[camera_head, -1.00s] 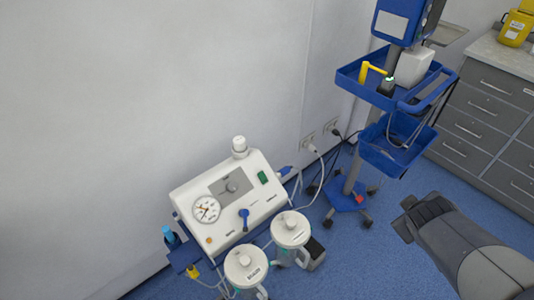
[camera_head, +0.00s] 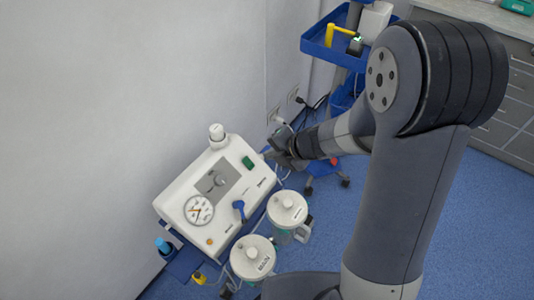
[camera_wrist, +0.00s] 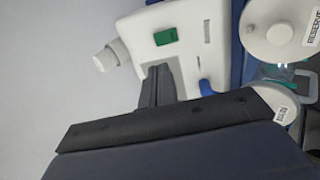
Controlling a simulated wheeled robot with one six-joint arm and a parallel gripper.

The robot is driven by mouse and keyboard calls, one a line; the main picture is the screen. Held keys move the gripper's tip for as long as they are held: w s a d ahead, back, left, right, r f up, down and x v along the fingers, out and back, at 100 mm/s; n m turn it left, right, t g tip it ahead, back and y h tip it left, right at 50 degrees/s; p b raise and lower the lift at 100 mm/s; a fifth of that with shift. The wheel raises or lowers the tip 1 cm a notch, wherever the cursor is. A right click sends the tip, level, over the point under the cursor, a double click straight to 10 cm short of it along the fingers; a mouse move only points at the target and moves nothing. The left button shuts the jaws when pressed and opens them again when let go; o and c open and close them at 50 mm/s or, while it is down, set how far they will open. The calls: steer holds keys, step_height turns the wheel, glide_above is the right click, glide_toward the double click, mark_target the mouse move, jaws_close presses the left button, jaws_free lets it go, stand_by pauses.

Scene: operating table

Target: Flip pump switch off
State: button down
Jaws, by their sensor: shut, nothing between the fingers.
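The white pump (camera_head: 205,200) stands by the wall in the head view, with a round gauge, a centre knob and a blue lever on its sloped face. Its green switch (camera_head: 248,162) is at the upper right of that face. The switch also shows in the wrist view (camera_wrist: 166,36), near the top; whether it is on or off is too small to tell. My gripper (camera_head: 272,154) is shut and empty, just right of the pump's upper right side. A gap or contact cannot be told.
A blue trolley (camera_head: 318,42) stands behind my arm. Cables and wall sockets (camera_head: 292,95) are behind my gripper. Grey drawers (camera_head: 522,90) are at the right.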

mark_target(245, 161)
steer(key=b+x, duration=0.2)
steer(key=x, duration=0.9)
steer(key=shift+f, duration=0.1)
steer(key=shift+w+a, duration=0.1)
steer(key=shift+a+f, duration=0.1)
steer(key=shift+a, duration=0.05)
steer(key=shift+w+a+p, duration=0.15)
steer(key=shift+a+p, duration=0.05)
steer(key=shift+p, duration=0.15)
steer(key=shift+f, duration=0.15)
